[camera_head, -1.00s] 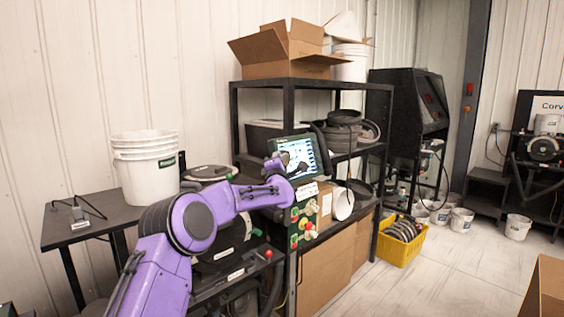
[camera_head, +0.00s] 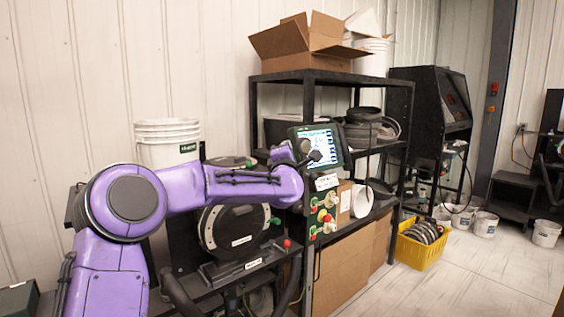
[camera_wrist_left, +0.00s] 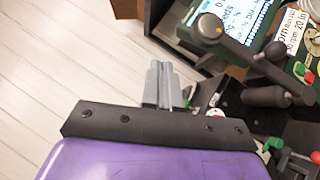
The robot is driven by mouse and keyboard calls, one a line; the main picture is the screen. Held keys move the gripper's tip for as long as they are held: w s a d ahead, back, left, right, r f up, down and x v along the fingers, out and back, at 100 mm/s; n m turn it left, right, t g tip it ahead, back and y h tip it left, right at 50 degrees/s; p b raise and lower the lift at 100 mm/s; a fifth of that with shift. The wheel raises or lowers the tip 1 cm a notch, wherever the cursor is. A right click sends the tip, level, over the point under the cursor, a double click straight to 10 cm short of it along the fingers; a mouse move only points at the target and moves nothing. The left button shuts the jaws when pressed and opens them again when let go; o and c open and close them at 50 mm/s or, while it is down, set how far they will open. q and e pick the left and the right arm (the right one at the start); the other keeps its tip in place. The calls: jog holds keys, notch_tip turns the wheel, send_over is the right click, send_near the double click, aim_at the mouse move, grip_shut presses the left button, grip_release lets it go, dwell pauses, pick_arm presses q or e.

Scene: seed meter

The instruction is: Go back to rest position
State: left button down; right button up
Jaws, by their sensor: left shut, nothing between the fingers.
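My left arm is purple and reaches in from the left in the head view, its far end beside the control panel (camera_head: 328,195). My left gripper (camera_wrist_left: 163,84) shows in the left wrist view as two grey fingers, closed together and empty. It is apart from the panel and appears over the floor. The panel's lit screen (camera_head: 322,147) and its green and red buttons are in the head view. The screen also shows at the top right of the wrist view (camera_wrist_left: 240,14), partly behind a dark lever (camera_wrist_left: 209,27). My right gripper is out of view.
A round dark seed meter (camera_head: 238,222) sits on the stand behind my arm. White buckets (camera_head: 168,150) stand at the left. A black shelf (camera_head: 330,78) holds an open cardboard box (camera_head: 300,38). A yellow crate (camera_head: 418,252) is on the floor.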

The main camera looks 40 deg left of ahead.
pick_arm(q)
jog(key=shift+s+d, duration=0.7)
jog(key=shift+s, duration=0.25)
jog(key=shift+r, duration=0.1)
